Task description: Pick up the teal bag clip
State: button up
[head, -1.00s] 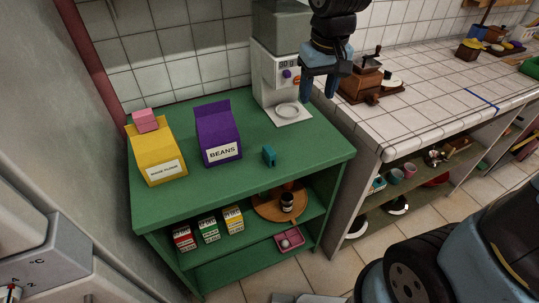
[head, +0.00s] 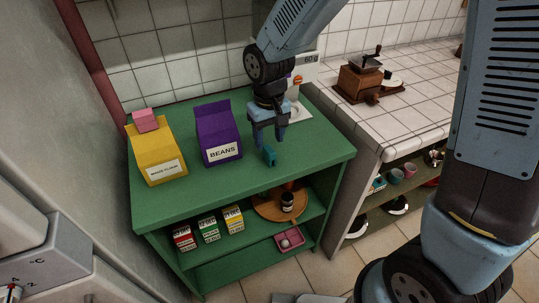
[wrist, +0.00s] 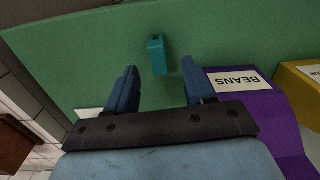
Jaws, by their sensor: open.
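The teal bag clip (head: 269,156) stands on the green shelf top (head: 315,155), to the right of the purple beans bag. My gripper (head: 269,137) is above the shelf top, close to the clip in the head view. In the wrist view my gripper (wrist: 160,82) is open and empty, its two blue fingers apart. There the clip (wrist: 156,54) lies beyond the fingertips, roughly between them across the picture, not touched by either finger.
The purple beans bag (head: 219,135) stands left of my gripper, with a yellow bag (head: 155,155) topped by a pink block (head: 146,120) farther left. A pale machine (head: 302,76) is behind my arm. A wooden grinder (head: 360,83) stands on the tiled counter.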

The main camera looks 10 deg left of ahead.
aim_at(269, 149)
jog(key=shift+w+f, duration=0.15)
jog(key=shift+f, duration=1.6)
jog(key=shift+w+f, duration=0.15)
jog(key=shift+f, duration=1.55)
grip_shut()
